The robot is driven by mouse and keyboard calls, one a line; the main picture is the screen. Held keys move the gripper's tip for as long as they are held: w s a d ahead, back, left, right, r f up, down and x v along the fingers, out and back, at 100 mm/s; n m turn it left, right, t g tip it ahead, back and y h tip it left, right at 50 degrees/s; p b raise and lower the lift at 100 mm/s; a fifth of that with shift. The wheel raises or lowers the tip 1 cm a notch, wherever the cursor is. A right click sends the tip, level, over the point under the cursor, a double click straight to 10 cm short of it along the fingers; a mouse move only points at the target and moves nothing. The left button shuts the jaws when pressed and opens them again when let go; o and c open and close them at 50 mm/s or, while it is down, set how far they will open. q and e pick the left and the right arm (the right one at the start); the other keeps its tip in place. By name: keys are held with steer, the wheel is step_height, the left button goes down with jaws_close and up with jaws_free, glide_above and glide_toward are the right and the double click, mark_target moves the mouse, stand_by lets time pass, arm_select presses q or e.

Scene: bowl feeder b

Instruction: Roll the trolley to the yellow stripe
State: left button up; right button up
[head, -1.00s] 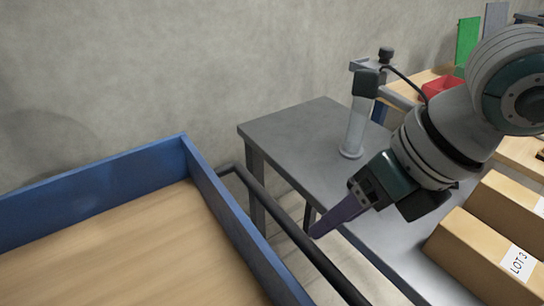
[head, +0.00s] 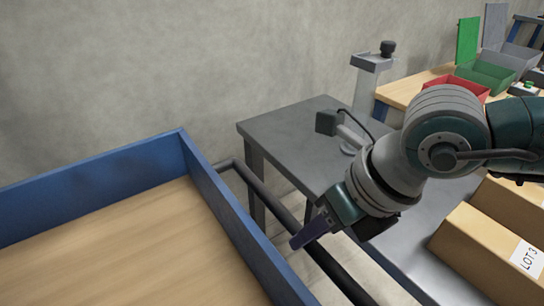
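The trolley (head: 232,208) fills the lower left of the head view. It has blue side walls and a wooden deck, and a dark push bar (head: 340,277) runs along its right side. My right gripper (head: 297,243) points down and left, and its purple fingers overlap the push bar in the picture. I cannot tell whether they touch it or are around it, nor whether they are open or shut. My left gripper is not in view. No yellow stripe shows.
A wooden bench (head: 405,92) with red (head: 468,86) and green (head: 487,75) bins is behind. A concrete wall (head: 200,60) borders the back.

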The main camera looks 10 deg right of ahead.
jaws_close()
stand_by(1.0)
